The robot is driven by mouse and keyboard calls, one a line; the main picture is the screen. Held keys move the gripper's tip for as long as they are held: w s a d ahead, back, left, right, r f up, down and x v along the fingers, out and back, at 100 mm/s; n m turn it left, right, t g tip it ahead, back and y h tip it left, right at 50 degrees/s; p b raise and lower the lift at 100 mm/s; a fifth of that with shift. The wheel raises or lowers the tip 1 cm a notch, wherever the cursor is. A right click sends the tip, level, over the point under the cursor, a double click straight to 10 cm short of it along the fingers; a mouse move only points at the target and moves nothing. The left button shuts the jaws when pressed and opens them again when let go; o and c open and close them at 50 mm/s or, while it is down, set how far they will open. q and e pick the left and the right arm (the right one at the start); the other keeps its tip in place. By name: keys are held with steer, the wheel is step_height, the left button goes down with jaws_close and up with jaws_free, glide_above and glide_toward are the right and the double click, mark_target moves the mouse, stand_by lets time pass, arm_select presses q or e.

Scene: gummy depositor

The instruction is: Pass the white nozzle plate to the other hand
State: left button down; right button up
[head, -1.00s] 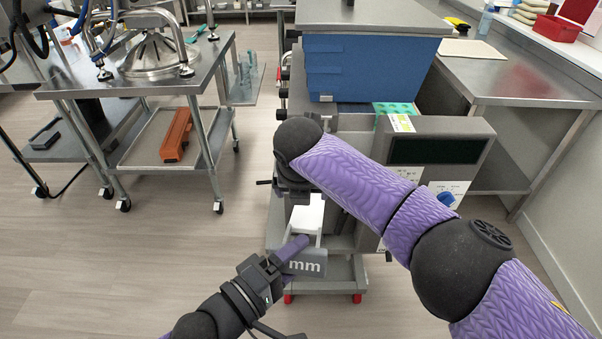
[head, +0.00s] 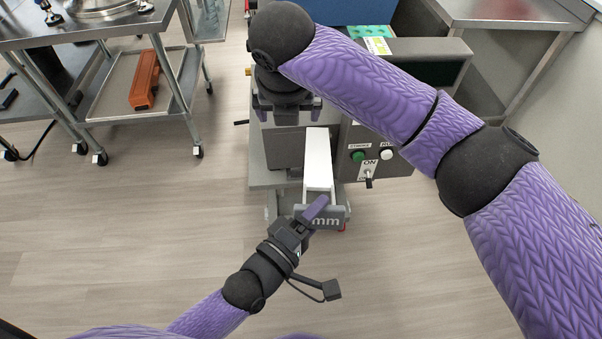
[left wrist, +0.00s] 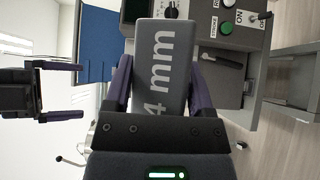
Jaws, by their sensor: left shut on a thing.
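The white nozzle plate (head: 318,160) is a long white bar with a grey end block marked "mm"; in the left wrist view its end (left wrist: 162,60) reads "4 mm". My left gripper (head: 316,208) is shut on the grey end, and the white part extends away from it in front of the machine. In the left wrist view the fingers (left wrist: 161,88) lie on either side of the block. My right gripper (head: 288,110) hangs beyond and left of the plate's far end, apart from it. In the left wrist view its two fingers (left wrist: 62,91) are spread and empty.
The depositor machine (head: 360,135), with a green button and switch, stands right behind the plate. A steel cart (head: 110,100) with an orange part (head: 145,80) is at the left. A steel table (head: 510,12) is at back right. Floor at the left is clear.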

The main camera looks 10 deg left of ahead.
glide_toward(315, 167)
steer(key=shift+m, duration=0.3)
steer(key=x, duration=0.7)
steer(key=shift+w+f, duration=0.15)
steer(key=shift+f, duration=0.25)
steer(key=shift+c, duration=0.3)
jaws_close()
steer(key=shift+o, duration=0.3)
jaws_free()
